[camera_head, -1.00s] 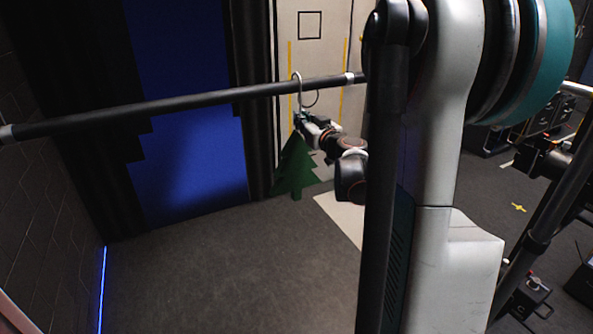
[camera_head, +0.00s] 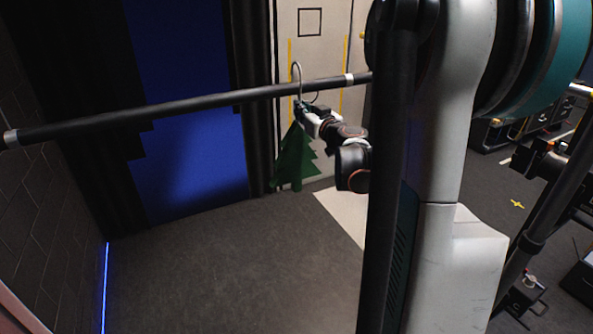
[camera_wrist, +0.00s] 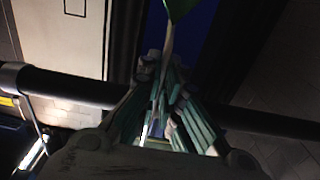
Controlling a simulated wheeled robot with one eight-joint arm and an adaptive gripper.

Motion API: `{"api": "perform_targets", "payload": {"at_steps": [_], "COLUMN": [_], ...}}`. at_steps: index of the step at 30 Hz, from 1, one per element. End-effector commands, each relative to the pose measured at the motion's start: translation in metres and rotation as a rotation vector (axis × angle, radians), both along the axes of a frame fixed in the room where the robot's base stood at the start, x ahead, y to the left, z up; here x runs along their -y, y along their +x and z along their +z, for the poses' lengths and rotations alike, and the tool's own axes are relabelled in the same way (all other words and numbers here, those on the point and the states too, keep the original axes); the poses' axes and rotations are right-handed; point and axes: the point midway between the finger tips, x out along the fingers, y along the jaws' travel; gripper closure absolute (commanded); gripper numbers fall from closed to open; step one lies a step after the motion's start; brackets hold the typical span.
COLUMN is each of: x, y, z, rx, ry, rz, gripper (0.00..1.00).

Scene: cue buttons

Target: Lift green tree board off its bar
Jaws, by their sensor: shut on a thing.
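The green tree board (camera_head: 295,160) hangs below the black bar (camera_head: 180,104) in the head view, slightly turned. Its thin pale hook (camera_head: 297,68) arches well above the bar; whether the hook's open end still lies behind the bar I cannot tell. My gripper (camera_head: 303,107) is shut at the hook's stem, just above the board's top and just under the bar. In the wrist view the gripper fingers (camera_wrist: 162,92) close around the pale stem, a corner of the green board (camera_wrist: 181,8) shows at the top, and the bar (camera_wrist: 75,88) runs across behind the fingers.
The bar spans from the left edge to behind my arm, with silver rings on it. A pale door (camera_head: 312,55) and blue panel (camera_head: 185,100) stand behind. The grey floor (camera_head: 220,270) below is clear. Dark equipment (camera_head: 515,130) stands at the right.

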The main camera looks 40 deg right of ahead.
Motion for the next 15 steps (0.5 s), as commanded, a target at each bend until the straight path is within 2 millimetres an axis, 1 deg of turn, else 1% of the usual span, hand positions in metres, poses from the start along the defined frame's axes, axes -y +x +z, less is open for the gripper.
{"api": "perform_targets", "payload": {"at_steps": [8,15], "x": [0.000,-0.002], "y": [0.000,-0.012], "z": [0.001,0.001], "rx": [0.001,0.001], "ry": [0.001,0.001], "rz": [0.000,-0.001], "gripper": [1.00,1.00]}}
